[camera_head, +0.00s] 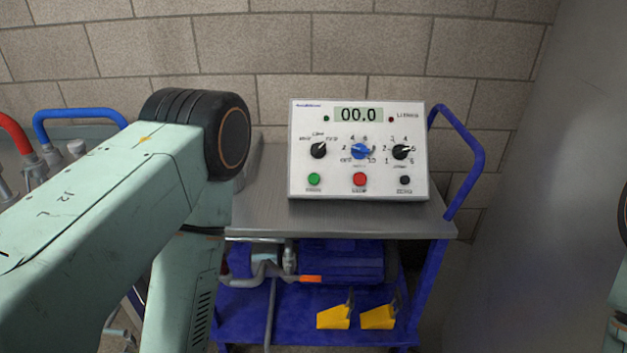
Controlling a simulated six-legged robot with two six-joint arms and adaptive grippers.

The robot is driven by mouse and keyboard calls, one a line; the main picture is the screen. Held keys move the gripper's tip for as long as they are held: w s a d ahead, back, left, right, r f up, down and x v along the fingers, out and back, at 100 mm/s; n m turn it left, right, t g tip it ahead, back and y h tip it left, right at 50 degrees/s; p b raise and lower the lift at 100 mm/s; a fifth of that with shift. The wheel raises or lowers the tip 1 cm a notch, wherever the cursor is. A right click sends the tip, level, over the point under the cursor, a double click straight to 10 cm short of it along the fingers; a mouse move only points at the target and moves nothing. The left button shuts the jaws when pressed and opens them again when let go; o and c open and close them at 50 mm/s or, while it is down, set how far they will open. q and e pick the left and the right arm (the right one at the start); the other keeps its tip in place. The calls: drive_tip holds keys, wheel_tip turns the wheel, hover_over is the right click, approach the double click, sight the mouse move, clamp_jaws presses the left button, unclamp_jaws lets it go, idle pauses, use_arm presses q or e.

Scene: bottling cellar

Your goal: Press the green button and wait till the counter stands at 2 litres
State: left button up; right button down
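A white control box (358,190) stands upright on the steel top of a blue cart. Its counter (358,114) reads 00.0, with the word Litres beside it. The green button (314,180) is at the lower left of the panel, with a red button (359,180) in the middle and a small black one (405,180) at the right. My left arm crosses the left of the view and bends downward. Its gripper is out of view. Only a sliver of my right arm shows at the right edge, and its gripper is out of view. Nothing touches the panel.
The panel has two black knobs and a blue knob (359,151). The cart top (340,219) is bare in front of the box. A blue handle (470,160) rises at its right. A pump and yellow wedges (334,317) sit below. Red and blue handles stand at left.

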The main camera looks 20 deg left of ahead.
use_arm(q)
drive_tip(key=shift+c, duration=0.3)
clamp_jaws()
idle(1.3)
